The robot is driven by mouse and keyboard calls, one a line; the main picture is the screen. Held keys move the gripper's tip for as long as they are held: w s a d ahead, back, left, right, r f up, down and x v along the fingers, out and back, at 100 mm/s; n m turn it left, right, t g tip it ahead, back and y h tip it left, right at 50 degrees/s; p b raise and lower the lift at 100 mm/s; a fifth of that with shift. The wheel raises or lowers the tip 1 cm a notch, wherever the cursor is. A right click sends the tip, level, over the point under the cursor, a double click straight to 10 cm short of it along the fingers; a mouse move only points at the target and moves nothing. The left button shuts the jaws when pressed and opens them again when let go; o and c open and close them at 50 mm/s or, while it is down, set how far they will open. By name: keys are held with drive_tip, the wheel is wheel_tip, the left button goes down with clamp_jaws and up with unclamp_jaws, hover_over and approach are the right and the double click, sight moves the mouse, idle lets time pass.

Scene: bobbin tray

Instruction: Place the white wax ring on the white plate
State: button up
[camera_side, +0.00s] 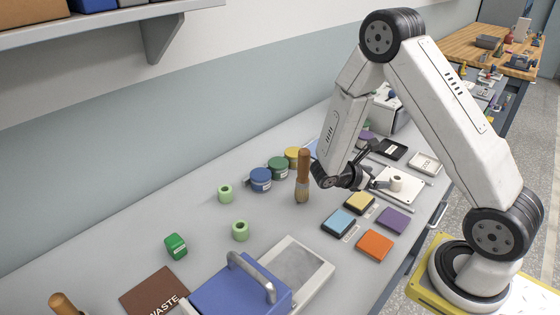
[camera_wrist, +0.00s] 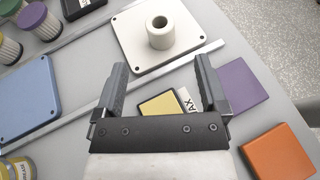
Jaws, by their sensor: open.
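The white wax ring (camera_side: 397,184) stands upright, hole up, on the white plate (camera_side: 410,197). In the wrist view the ring (camera_wrist: 161,34) sits near the middle of the plate (camera_wrist: 130,40), beyond my fingertips. My gripper (camera_wrist: 161,72) is open with nothing between its fingers, and the ring is apart from them. In the side view my gripper (camera_side: 369,164) is just left of and above the ring. No part of the ring is hidden by my fingers.
Yellow (camera_side: 360,203), light blue (camera_side: 338,222), purple (camera_side: 393,221) and orange (camera_side: 375,246) tiles lie in front of the plate. A wooden-handled brush (camera_side: 303,170) stands left of my gripper, near several jars (camera_side: 261,180).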

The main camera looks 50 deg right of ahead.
drive_tip(key=shift+s+a+r+y, duration=0.1)
drive_tip(key=shift+s+a+y, duration=0.1)
drive_tip(key=shift+a+y, duration=0.15)
drive_tip(key=a+r+m+t+y, duration=0.3)
drive_tip(key=a+m+y, duration=0.3)
drive_tip(key=a, duration=0.3)
drive_tip(key=a+r+m+t+y, duration=0.3)
drive_tip(key=a+m, duration=0.4)
drive_tip(key=a, duration=0.3)
drive_tip(key=t+y, duration=0.1)
drive_tip(key=y, duration=0.1)
drive_tip(key=shift+w+a+r+t+y, duration=0.15)
drive_tip(key=shift+w+a+t+y, duration=0.15)
drive_tip(key=shift+t+y, duration=0.1)
